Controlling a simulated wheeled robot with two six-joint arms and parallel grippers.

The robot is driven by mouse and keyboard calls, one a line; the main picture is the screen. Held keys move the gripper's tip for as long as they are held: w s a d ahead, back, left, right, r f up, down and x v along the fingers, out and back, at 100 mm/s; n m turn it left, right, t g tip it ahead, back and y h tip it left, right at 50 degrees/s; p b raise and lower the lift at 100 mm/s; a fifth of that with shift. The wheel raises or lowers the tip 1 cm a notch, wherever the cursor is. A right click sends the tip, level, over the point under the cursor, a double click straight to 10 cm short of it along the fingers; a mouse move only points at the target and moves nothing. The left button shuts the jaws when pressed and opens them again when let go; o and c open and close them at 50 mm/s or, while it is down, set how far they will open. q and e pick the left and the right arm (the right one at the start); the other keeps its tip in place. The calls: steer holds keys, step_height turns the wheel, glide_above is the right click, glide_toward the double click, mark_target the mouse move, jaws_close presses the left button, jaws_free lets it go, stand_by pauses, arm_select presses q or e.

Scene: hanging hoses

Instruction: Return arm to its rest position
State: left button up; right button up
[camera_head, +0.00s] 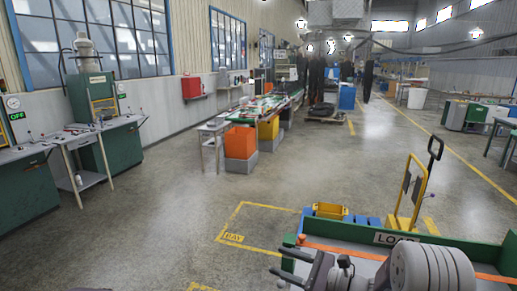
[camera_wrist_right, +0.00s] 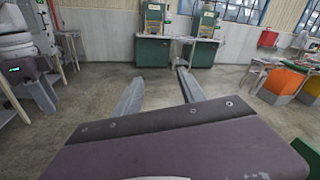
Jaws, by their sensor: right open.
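My right arm (camera_head: 430,268) enters the head view at the lower right, with its thick pale wrist in front of a green-walled container. My right gripper (camera_head: 278,261) points left there, its two dark fingers spread apart. In the right wrist view, the same gripper (camera_wrist_right: 158,76) shows two grey fingers well apart, with only bare floor between them. Nothing is held. My left gripper cannot be made out in either view. A small dark shape at the bottom edge of the head view is too little to identify.
A green-rimmed container (camera_head: 455,249) lies close under my right arm, with a yellow pallet jack (camera_head: 407,195) behind it. An orange bin (camera_head: 240,142) and green machines (camera_head: 95,97) stand along the left. The middle floor is clear. Dark hoses (camera_head: 367,80) hang far back.

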steer(key=s+a+f+n+g+h, duration=0.3)
steer(key=s+n+g, duration=0.25)
steer(key=s, duration=0.45)
steer(key=s+a+f+n+g+h, duration=0.25)
steer(key=s+n+g, duration=0.3)
steer(key=s, duration=0.45)
steer(key=s+d+f+n+t+h, duration=0.1)
steer(key=s+d+f+n+h, duration=0.15)
steer(key=d, duration=0.25)
steer(key=s+d+f+n+h, duration=0.2)
steer(key=d+f+n+h, duration=0.1)
steer(key=d+h, duration=0.15)
arm_select(q)
steer(key=shift+w+a+f, duration=0.1)
steer(key=shift+w+a, duration=0.05)
arm_select(e)
steer(key=w+d+f+n+t+h, duration=0.2)
steer(key=w+d+n, duration=0.1)
steer(key=d, duration=0.3)
steer(key=shift+w+d+n+t+h, duration=0.3)
steer(key=shift+w+n+h, duration=0.05)
steer(key=shift+w, duration=0.15)
steer(key=shift+s, duration=0.1)
steer(key=shift+f, duration=0.1)
